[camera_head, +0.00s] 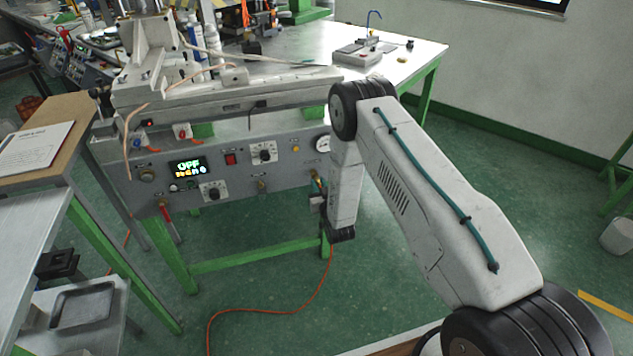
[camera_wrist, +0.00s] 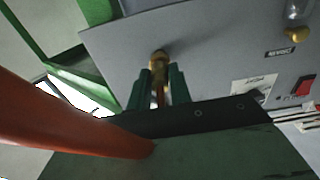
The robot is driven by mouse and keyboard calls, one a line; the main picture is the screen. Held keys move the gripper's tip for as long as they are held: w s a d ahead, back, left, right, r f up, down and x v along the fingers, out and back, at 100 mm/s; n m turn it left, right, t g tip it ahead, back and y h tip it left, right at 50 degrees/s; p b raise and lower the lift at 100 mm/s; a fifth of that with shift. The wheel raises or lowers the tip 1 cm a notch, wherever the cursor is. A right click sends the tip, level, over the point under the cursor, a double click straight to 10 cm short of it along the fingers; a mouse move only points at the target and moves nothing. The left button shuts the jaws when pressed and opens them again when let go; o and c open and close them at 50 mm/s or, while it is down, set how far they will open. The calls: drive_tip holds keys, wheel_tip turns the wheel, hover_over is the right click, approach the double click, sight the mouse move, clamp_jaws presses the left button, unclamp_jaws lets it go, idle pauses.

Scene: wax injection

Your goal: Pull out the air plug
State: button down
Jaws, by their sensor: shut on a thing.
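The air plug (camera_wrist: 160,92) is a narrow brass-coloured piece between the two dark green fingers of my gripper (camera_wrist: 161,88) in the wrist view. My gripper is shut on it. A brass fitting (camera_wrist: 159,58) on the grey panel sits directly in line with the plug; they appear joined.
The machine's control panel (camera_head: 220,215) has knobs, a red switch (camera_head: 231,159) and a lit display (camera_head: 188,167). A gauge (camera_head: 323,143) sits just above the gripper. A green table leg (camera_head: 325,243) stands close by. The floor (camera_head: 260,290) below is open, with the hose lying on it.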

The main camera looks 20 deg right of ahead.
sight(319, 186)
drive_tip(key=shift+s, duration=2.65)
